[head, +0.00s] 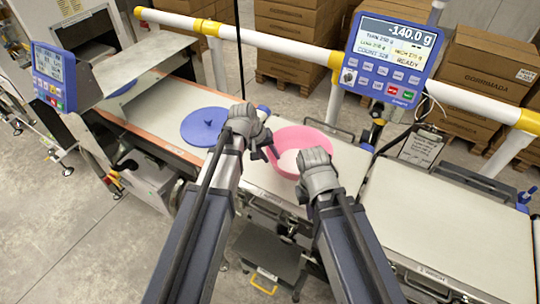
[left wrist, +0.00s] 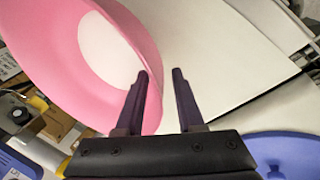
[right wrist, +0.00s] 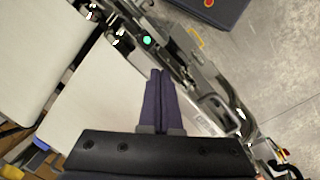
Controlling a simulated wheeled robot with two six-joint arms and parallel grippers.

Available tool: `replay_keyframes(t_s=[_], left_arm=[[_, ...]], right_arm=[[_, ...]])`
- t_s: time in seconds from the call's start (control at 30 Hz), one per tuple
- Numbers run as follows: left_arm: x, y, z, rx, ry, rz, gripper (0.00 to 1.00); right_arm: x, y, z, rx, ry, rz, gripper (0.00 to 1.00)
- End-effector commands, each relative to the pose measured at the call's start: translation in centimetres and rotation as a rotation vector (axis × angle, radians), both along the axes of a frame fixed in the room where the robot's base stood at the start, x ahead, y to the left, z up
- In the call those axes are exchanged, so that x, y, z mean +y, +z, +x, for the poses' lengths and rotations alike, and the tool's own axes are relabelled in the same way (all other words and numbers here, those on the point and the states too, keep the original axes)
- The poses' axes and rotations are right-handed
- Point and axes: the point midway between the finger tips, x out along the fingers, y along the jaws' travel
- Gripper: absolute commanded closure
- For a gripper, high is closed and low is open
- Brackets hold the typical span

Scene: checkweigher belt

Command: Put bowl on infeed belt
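The pink bowl (head: 290,137) with a pale inside bottom sits on the middle pale belt section (head: 262,180). It fills the upper left of the left wrist view (left wrist: 60,45). My left gripper (head: 268,152) is at the bowl's left side. In the left wrist view its fingers (left wrist: 160,95) are apart, with the bowl's edge showing between them; I cannot tell if they touch it. My right gripper (right wrist: 160,98) has its fingers together with nothing between them. In the head view its hand covers the bowl's near right side. Which belt is the infeed is not labelled.
A blue round disc (head: 204,127) lies on the left belt (head: 165,108). A wide pale belt (head: 440,220) at the right is clear. A display on a post (head: 392,55) reads -140.0 g. A yellow and white rail (head: 280,45) runs behind, before stacked cartons (head: 490,75).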

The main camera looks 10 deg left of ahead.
Motion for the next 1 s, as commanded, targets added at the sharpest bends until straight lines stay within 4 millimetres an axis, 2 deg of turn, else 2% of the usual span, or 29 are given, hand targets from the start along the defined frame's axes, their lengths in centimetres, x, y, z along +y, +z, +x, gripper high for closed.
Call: replay_keyframes(t_s=[0.27, 0.8, 1.0], left_arm=[[0.7, 2.7, -0.5, -0.001, 0.001, 0.000, 0.63], [3.2, 10.4, -2.2, 0.000, 0.001, 0.000, 0.63], [3.7, 11.4, -2.5, 0.000, 0.001, 0.000, 0.63]], right_arm=[[0.0, 2.7, 0.0, 0.000, 0.000, 0.000, 1.00], [0.0, 10.4, 0.0, 0.000, 0.001, 0.000, 1.00], [0.0, 11.4, 0.0, 0.000, 0.002, 0.000, 1.00]])
